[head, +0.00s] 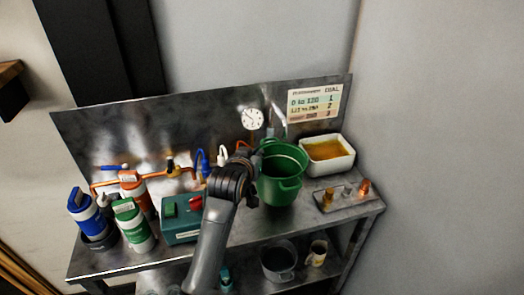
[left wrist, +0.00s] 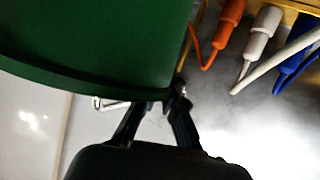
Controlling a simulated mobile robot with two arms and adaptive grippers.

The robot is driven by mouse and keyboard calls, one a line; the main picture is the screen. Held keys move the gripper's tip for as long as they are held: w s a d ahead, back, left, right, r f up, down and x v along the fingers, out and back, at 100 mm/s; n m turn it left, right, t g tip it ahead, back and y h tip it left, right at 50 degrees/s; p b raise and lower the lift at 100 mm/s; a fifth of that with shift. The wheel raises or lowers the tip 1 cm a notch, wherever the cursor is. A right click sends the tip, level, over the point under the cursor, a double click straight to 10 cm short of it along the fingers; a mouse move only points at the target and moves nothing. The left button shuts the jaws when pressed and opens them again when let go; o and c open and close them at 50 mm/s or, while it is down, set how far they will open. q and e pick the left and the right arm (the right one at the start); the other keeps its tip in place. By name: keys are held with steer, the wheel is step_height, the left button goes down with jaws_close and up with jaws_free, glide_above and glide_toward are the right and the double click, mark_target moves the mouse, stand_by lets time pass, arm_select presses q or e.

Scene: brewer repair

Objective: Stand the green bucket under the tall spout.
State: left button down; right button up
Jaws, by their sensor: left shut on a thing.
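The green bucket (head: 280,180) is upright at the right part of the steel bench, its open top facing up. My left gripper (head: 257,168) is at its left side, shut on the bucket; the arm hides the exact grip. In the left wrist view the bucket (left wrist: 95,40) fills the upper left, with my left gripper's fingers (left wrist: 158,104) at its lower edge. I cannot tell whether the bucket's base touches the bench. A pale upright piece (head: 279,130) behind the bucket may be the tall spout; its outlet is not clear. My right gripper is not in view.
A white tray (head: 345,166) of orange liquid and a plate with small metal knobs (head: 345,194) stand right of the bucket. A teal box (head: 181,232) and several bottles stand left. A gauge (head: 252,119) is behind. A pot (head: 278,262) and mug (head: 317,252) sit below.

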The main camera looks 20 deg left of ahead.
mark_target(262, 143)
arm_select(q)
steer(key=w, duration=0.5)
steer(key=shift+w+a+p, duration=0.1)
steer(key=shift+a+p, duration=0.1)
steer(key=shift+p, duration=0.15)
steer(key=shift+w, duration=0.25)
steer(key=shift+w+f, duration=0.1)
steer(key=shift+f, duration=0.1)
step_height(262, 143, down, 3)
steer(key=shift+f+p, duration=0.1)
steer(key=shift+p, duration=0.35)
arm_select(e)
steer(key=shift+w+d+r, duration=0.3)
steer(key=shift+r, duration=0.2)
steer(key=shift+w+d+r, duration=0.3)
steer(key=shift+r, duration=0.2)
arm_select(q)
steer(key=c, duration=1.5)
jaws_free()
steer(key=shift+f, duration=0.1)
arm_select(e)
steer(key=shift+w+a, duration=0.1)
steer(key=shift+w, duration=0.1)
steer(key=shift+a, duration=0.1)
